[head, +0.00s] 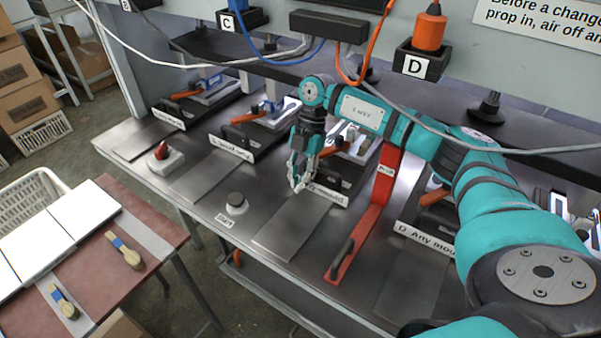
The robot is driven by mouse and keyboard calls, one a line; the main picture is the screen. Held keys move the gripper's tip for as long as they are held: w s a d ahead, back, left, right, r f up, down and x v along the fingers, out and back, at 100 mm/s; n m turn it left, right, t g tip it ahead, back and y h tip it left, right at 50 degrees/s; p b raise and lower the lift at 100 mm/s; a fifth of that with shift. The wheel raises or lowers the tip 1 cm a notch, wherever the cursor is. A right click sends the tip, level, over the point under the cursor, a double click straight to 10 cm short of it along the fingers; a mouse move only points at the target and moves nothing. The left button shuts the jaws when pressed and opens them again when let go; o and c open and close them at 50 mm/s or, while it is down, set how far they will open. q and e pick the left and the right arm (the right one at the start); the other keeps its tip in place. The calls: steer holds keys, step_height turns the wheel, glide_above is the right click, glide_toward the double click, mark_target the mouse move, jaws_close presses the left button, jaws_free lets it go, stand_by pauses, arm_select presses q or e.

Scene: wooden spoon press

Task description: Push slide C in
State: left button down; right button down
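The third station from the left has a label ending in "mould" (328,196), its first letter hidden by my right gripper, so I take it as C only by its place before D. Its slide, a black block with an orange handle (331,149), sits behind the label, partly covered by my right arm. A bare grey plate (290,230) lies in front of it. My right gripper (299,187) points down at the label's left end; its fingers are too small to tell open from shut, and contact is unclear. My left gripper is out of view.
A round button (236,203) and red switch (163,154) are left. Grey and orange cables hang above.

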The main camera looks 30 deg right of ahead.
steer(key=shift+w+d, duration=0.15)
steer(key=shift+d, duration=0.5)
steer(key=shift+a+r, duration=0.2)
steer(key=shift+a, duration=0.1)
steer(key=v, duration=0.6)
steer(key=shift+r, duration=0.1)
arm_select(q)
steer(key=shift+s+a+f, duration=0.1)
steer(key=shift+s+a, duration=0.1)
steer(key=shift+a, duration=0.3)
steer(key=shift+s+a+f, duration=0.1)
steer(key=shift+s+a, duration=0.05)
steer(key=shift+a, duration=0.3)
arm_select(e)
steer(key=shift+a+r, duration=0.1)
steer(key=shift+r, duration=0.5)
